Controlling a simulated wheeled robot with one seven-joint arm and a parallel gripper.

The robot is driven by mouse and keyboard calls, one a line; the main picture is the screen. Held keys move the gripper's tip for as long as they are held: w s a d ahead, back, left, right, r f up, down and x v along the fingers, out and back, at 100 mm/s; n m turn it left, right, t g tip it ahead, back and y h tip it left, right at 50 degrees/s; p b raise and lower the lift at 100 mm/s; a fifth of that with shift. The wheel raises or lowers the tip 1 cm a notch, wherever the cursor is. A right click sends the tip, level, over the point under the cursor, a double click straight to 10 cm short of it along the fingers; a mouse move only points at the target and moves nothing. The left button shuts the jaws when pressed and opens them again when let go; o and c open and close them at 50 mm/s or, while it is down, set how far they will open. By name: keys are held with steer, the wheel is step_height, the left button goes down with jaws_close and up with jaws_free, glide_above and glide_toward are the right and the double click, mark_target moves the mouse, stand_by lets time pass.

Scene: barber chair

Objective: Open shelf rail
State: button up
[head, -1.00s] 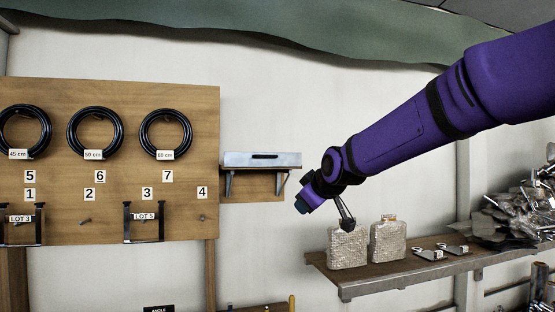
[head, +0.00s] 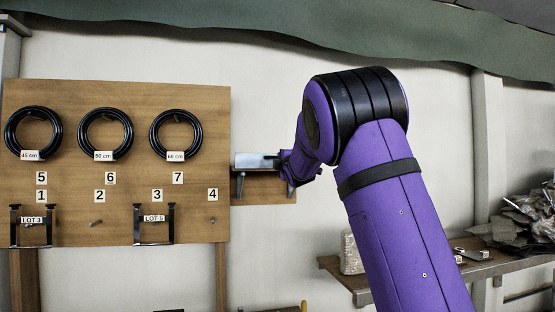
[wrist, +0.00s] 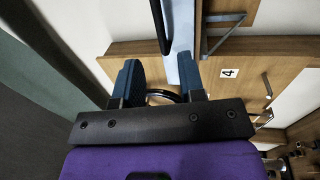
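The wall shelf's pale front panel (head: 248,160) shows in the head view just right of the pegboard. It sat with a dark handle-like bar on its face in the earlier view; now my gripper (head: 284,163) is at its right end and covers that part. In the wrist view the pale panel (wrist: 183,62) runs between and behind my gripper's blue-padded fingers (wrist: 159,78). The dark bar (wrist: 160,28) lies in line with the gap between them. The fingers stand apart; I cannot tell whether they touch the bar.
The wooden pegboard (head: 70,180) holds coiled black cables (head: 175,134) and U-shaped brackets. The number 4 label (wrist: 229,73) shows close by in the wrist view. A lower right shelf (head: 340,276) carries a woven-looking container (head: 350,253), partly behind my arm.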

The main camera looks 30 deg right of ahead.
steer(key=x, duration=0.8)
steer(key=shift+w+d, duration=0.15)
steer(key=shift+w, duration=0.2)
steer(key=shift+c, duration=0.5)
jaws_close()
